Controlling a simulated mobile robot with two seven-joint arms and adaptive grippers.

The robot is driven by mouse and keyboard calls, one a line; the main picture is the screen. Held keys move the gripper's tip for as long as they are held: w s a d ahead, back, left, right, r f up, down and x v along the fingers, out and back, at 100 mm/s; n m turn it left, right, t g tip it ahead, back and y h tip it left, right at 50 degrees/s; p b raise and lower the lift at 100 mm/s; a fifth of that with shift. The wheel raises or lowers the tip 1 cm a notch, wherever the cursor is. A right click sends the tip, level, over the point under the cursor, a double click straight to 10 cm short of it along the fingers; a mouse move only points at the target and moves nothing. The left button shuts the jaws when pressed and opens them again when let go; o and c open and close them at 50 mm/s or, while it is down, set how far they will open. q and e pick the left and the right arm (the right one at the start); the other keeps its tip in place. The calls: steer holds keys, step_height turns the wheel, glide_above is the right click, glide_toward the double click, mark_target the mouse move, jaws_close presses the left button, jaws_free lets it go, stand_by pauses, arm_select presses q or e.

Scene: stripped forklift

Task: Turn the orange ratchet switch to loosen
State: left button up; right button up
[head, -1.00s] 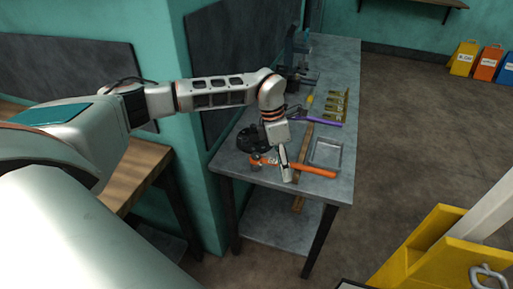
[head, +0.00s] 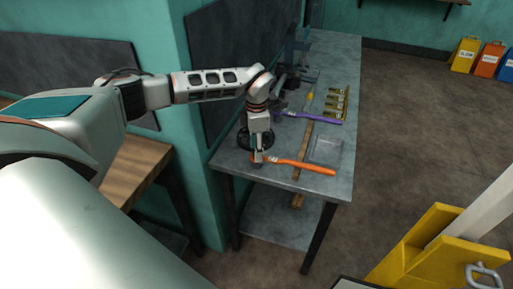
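An orange-handled ratchet (head: 305,165) lies across the near end of the grey workbench (head: 290,180), with its handle pointing right. Its head is at the left end, under my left gripper (head: 257,157). My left gripper points down at that head, where the switch would be. The switch itself is too small and too covered to make out. The fingers look close to or touching the ratchet head, but I cannot tell whether they are open or shut. My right gripper is not in view.
A shallow grey tray (head: 326,151), a purple-handled tool (head: 310,119) and a row of brass-coloured pieces (head: 338,103) lie on the bench. A vise-like dark fixture (head: 298,60) stands at the back. A teal wall corner (head: 186,150) is close left. A yellow structure (head: 425,250) stands lower right.

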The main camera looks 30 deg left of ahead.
arm_select(q)
steer(key=c, duration=1.1)
steer(key=shift+n, duration=0.3)
steer(key=n, duration=0.3)
steer(key=shift+n, duration=0.3)
steer(key=n, duration=1.3)
steer(key=shift+n, duration=0.3)
